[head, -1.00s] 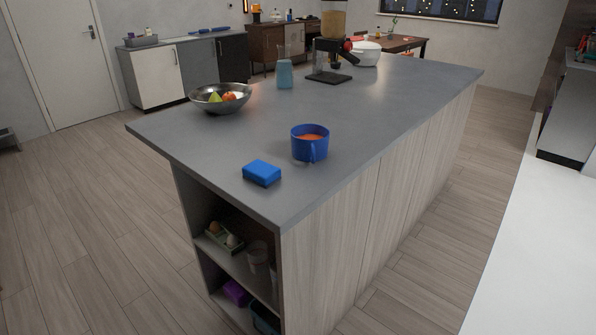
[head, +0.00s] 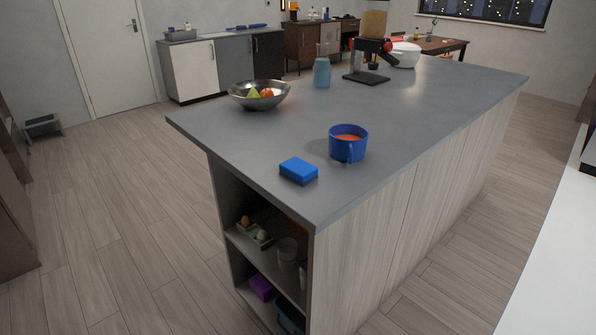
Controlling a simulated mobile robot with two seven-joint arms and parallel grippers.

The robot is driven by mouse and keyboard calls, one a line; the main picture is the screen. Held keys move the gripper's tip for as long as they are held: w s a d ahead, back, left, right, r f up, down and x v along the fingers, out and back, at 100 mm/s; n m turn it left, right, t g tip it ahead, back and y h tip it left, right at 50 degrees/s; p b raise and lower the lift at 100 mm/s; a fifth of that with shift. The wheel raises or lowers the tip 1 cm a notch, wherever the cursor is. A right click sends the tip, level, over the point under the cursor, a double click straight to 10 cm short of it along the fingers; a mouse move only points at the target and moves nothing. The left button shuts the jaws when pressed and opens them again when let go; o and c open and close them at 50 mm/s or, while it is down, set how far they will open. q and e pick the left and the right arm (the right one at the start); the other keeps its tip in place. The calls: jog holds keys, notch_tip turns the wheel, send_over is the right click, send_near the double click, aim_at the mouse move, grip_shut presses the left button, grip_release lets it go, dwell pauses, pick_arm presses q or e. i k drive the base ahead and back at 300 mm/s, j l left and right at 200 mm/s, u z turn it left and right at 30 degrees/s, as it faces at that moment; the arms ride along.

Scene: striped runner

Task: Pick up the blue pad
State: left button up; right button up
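The blue pad (head: 298,170) is a small bright blue block. It lies flat on the grey top of the kitchen island (head: 240,132), close to the near end edge. A blue mug (head: 347,147) with orange contents stands just right of it and a little farther back, apart from it. Neither of my grippers shows in the head view.
A metal bowl of fruit (head: 243,98), a glass bottle with blue liquid (head: 322,74), a black and red appliance (head: 367,62) and a white pot (head: 407,54) stand farther back. Open shelves (head: 266,223) sit below the pad. Clear wooden floor (head: 130,220) lies left.

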aim_at(300, 173)
jog(key=i+j, duration=0.15)
jog(key=j, duration=0.2)
jog(key=i+j+z, duration=0.15)
jog(key=j, duration=0.2)
jog(key=i+j, duration=0.1)
jog(key=j, duration=0.25)
jog(key=i+j+z, duration=0.15)
jog(key=j, duration=0.2)
